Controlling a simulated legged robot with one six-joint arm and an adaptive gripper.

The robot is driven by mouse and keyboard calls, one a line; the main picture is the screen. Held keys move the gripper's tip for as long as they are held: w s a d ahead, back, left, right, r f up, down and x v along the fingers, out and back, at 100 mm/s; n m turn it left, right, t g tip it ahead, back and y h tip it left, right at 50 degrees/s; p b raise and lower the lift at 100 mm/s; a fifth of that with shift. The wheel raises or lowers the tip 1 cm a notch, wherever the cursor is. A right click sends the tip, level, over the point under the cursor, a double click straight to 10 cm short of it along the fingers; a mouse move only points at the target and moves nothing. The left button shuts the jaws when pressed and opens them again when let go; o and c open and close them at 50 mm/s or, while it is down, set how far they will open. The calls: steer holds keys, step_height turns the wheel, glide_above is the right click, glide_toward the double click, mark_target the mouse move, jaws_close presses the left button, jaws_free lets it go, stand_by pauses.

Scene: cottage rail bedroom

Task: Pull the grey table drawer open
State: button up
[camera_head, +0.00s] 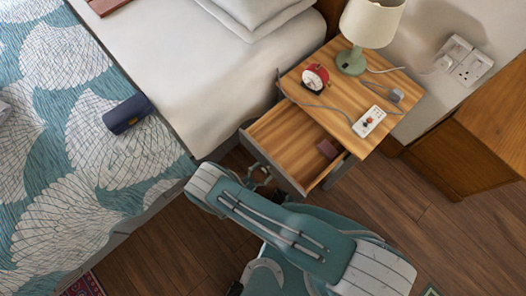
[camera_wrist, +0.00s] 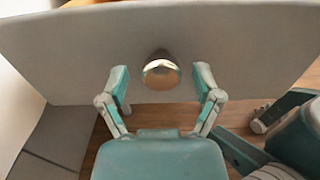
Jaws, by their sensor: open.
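The table drawer (camera_head: 291,137) is pulled well out of the small wooden-topped bedside table (camera_head: 342,84); its wooden inside shows in the head view, with a small dark reddish object (camera_head: 327,148) lying in it. The drawer's grey front (camera_wrist: 235,50) fills the upper part of the wrist view, with a round metal knob (camera_wrist: 161,73) at its middle. My gripper (camera_wrist: 161,88) is open, its two teal and grey fingers on either side of the knob. In the head view the gripper (camera_head: 262,172) is partly hidden by my arm.
A lamp (camera_head: 352,58), a red alarm clock (camera_head: 315,77) and a white power strip (camera_head: 369,121) with a cable stand on the tabletop. The bed (camera_head: 190,75) is close on the left. A wooden cabinet (camera_head: 470,135) stands at right. Wooden floor (camera_head: 400,200) is bare in front.

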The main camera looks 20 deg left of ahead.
steer(key=v, duration=1.1)
steer(key=shift+s+a, duration=0.15)
steer(key=shift+s, duration=0.05)
steer(key=w+a+r+m+g+h, duration=0.45)
steer(key=w+r+m, duration=0.2)
steer(key=r, duration=0.35)
steer(key=w+d+r+m+g+y, duration=0.1)
steer(key=w+d+r+m+g, duration=0.3)
steer(key=r, duration=0.5)
steer(key=w+d+r+m+g+y, duration=0.1)
steer(key=w+d+r+m+g, duration=0.25)
steer(key=w+r, duration=0.4)
steer(key=w+d+r+m+g+y, duration=0.1)
steer(key=w+d+r+m+g, duration=0.25)
steer(key=r, duration=0.65)
steer(key=d+r+m+y, duration=0.5)
steer(key=d+r+m, duration=0.1)
steer(key=d+r, duration=0.85)
steer(key=s+d+r+m+t+y, duration=0.1)
steer(key=s+d+r+m+t, duration=0.1)
steer(key=s+d+r+m, duration=0.1)
steer(key=s+d+r+m+t+y, duration=0.2)
steer(key=s+d+m, duration=0.3)
steer(key=d, duration=0.5)
steer(key=s+r, duration=0.1)
steer(key=s, duration=0.1)
steer(key=shift+s+d+r, duration=0.2)
steer(key=shift+s+r, duration=0.15)
steer(key=shift+r, duration=0.05)
